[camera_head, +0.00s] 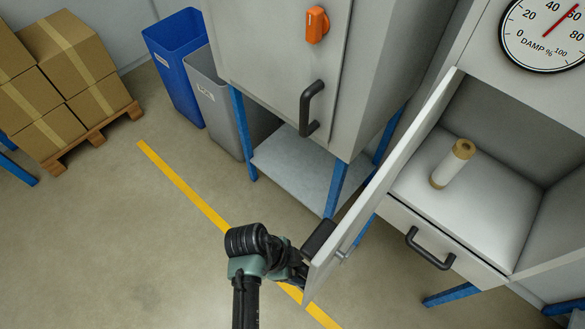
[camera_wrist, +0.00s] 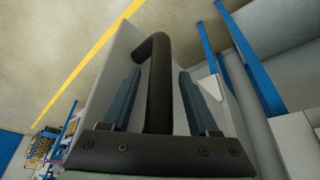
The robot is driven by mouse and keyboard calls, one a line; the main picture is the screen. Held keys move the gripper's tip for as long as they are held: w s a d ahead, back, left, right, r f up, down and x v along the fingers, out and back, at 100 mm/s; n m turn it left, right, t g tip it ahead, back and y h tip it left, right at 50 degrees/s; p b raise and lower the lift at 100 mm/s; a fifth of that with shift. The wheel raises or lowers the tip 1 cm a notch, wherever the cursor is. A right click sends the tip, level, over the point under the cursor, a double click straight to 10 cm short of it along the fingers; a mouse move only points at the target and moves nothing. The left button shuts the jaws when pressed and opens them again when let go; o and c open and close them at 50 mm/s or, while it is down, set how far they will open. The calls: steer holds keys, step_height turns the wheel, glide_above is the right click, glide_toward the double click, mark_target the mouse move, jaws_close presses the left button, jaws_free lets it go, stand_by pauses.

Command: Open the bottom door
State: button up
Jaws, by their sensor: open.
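The bottom door (camera_head: 385,185) is a light grey panel below the round dial, swung wide open toward me and the left. Its compartment is open to view. My gripper (camera_head: 300,268) is at the outer face near the door's free edge, partly hidden by the door. In the wrist view the black bar handle (camera_wrist: 160,85) of the door stands between the two fingers of my gripper (camera_wrist: 160,88). The jaws are open, with gaps showing on both sides of the handle.
A shut grey cabinet (camera_head: 275,60) on blue legs stands left. Bins (camera_head: 178,60) and boxes on a pallet (camera_head: 90,135) are farther left. Floor at lower left is clear.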

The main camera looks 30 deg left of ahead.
steer(key=v, duration=1.2)
steer(key=shift+r, duration=0.3)
steer(key=shift+s+a, duration=0.1)
